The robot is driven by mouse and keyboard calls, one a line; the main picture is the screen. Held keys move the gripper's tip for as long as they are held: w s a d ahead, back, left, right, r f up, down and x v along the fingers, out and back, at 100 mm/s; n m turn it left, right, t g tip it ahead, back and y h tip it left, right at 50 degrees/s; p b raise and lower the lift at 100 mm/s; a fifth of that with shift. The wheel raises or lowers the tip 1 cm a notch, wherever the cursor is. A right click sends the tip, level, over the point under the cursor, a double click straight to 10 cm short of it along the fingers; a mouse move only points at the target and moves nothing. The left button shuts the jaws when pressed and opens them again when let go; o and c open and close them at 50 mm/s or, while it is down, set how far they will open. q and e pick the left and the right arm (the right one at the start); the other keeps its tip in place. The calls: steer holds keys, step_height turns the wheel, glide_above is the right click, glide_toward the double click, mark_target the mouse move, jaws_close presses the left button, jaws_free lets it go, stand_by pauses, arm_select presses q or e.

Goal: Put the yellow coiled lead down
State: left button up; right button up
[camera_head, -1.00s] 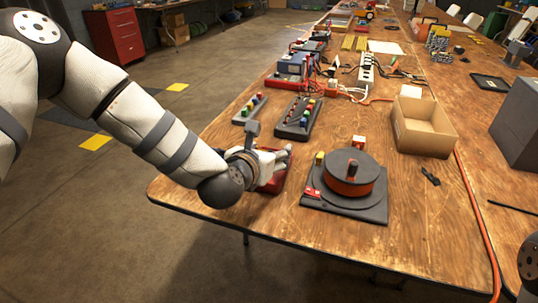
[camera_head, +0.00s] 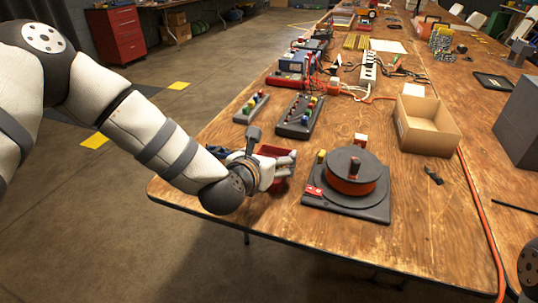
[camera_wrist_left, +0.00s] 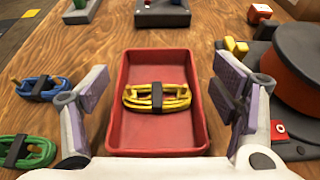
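The yellow coiled lead (camera_wrist_left: 172,100) lies in the red tray (camera_wrist_left: 115,110), bound with a dark band, in the left wrist view. It is near the middle of the tray, apart from both fingers. My left gripper (camera_wrist_left: 160,88) is open, with its fingers spread to either side of the tray and nothing between the pads touching the lead. In the head view my left gripper (camera_head: 283,168) is over the red tray (camera_head: 270,150) at the table's near left, and hides the lead. My right gripper is out of view.
A blue coil (camera_wrist_left: 40,88) and a green coil (camera_wrist_left: 30,151) lie left of the tray. A dark reel on a base (camera_head: 350,205) stands close on the right. A cardboard box (camera_head: 428,135) and terminal strips (camera_head: 300,128) are farther back. The table's near edge is close.

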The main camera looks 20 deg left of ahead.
arm_select(q)
steer(key=shift+r, duration=0.2)
steer(key=shift+r+p, duration=0.3)
steer(key=shift+r, duration=0.4)
steer(key=p+v, duration=0.1)
steer(key=v, duration=1.1)
steer(key=shift+f, duration=0.25)
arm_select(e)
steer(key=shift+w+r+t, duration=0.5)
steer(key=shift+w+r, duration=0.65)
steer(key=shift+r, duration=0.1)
arm_select(q)
steer(key=shift+a+f, duration=0.1)
